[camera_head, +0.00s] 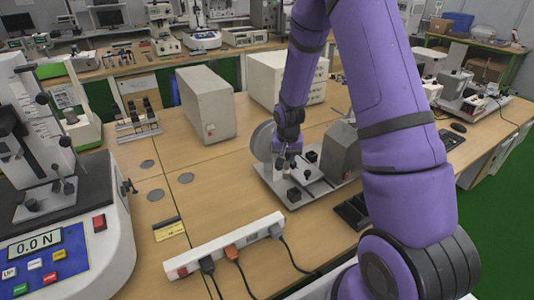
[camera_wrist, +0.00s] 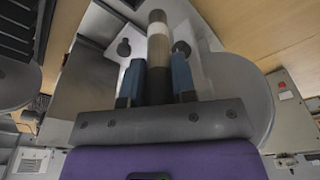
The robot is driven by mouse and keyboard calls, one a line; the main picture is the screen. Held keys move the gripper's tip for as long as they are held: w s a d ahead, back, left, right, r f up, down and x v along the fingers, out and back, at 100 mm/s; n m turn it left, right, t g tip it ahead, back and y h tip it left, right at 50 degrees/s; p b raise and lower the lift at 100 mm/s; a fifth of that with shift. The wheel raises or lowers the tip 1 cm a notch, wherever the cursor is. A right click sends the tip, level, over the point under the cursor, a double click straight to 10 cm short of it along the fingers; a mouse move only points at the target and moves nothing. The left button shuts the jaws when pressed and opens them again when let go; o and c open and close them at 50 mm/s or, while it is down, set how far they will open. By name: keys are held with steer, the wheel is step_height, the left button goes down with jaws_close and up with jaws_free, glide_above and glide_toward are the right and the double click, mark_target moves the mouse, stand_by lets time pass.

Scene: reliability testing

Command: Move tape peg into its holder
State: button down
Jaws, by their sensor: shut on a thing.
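The tape peg (camera_wrist: 158,50) is a round rod with brown ends and a pale band. It stands between the blue fingers of my gripper (camera_wrist: 158,78) in the wrist view, and the gripper is shut on it. In the head view my gripper (camera_head: 290,150) is low over the tape machine (camera_head: 285,186), which has a pale base plate, a grey disc and a grey housing. The peg is too small to make out there. I cannot tell which part is the holder, nor whether the peg touches the machine.
A power strip (camera_head: 225,246) with several cables lies at the front of the table (camera_head: 225,192). A force tester (camera_head: 70,235) stands at the left. A grey box (camera_head: 206,104) and a white drawer unit (camera_head: 265,78) stand behind. The table left of the machine is mostly clear.

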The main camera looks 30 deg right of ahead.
steer(key=shift+s+d+f+m, duration=0.35)
steer(key=shift+s+d+f, duration=0.1)
steer(key=shift+f, duration=0.2)
steer(key=shift+s+d+f+m, duration=0.3)
steer(key=shift+s+d+f, duration=0.15)
steer(key=shift+f, duration=0.15)
steer(key=shift+s+d+f+m, duration=0.35)
steer(key=shift+s+f, duration=0.1)
steer(key=shift+f, duration=0.2)
steer(key=shift+f, duration=0.1)
steer(key=shift+f, duration=0.75)
steer(key=shift+f, duration=0.1)
steer(key=shift+f, duration=0.7)
steer(key=shift+f, duration=0.35)
